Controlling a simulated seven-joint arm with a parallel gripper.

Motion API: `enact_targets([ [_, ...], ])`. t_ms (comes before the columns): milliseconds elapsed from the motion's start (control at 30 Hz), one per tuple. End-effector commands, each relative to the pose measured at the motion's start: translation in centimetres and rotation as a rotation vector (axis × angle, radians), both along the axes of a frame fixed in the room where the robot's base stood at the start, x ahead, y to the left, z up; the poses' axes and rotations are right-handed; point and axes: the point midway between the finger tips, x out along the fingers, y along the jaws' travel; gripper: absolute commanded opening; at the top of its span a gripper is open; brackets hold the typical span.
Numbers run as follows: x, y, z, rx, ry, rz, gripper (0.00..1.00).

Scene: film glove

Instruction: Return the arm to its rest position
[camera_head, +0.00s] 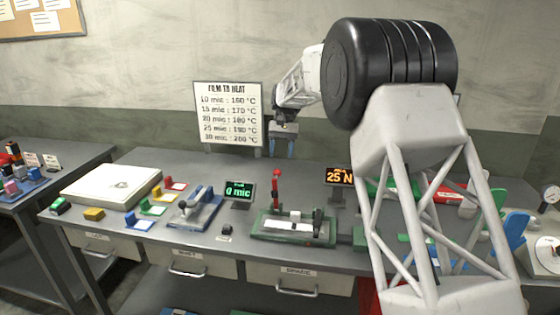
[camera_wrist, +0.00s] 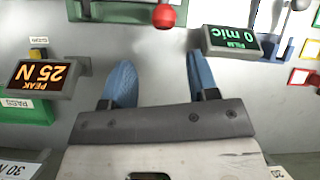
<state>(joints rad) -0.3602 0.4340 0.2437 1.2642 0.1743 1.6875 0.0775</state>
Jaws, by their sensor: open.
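My arm rises from the lower right of the head view and bends over toward the back of the bench. My gripper (camera_head: 283,150) hangs above the bench, in front of the white film-to-heat sign (camera_head: 228,115). Its two blue fingers are apart with nothing between them. In the wrist view my gripper (camera_wrist: 160,75) shows both blue fingers spread, with bare grey bench top between and beyond them. The red-knobbed lever (camera_head: 276,185) stands just in front of the gripper; its red ball (camera_wrist: 164,16) shows at the top of the wrist view.
A green display reading 0 mic (camera_head: 238,193) and an orange display reading 25 N (camera_head: 340,177) stand either side of the lever. A green-based device (camera_head: 293,240) sits in front. A blue device (camera_head: 193,212) and white box (camera_head: 112,183) are left. A dial gauge (camera_head: 551,195) is far right.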

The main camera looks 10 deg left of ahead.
Motion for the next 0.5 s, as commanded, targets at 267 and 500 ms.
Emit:
enact_targets([
  [267,0.51,-0.06,0.9,-0.001,0.001,-0.001,0.54],
  [500,0.5,-0.08,0.91,0.0,0.0,-0.001,0.54],
])
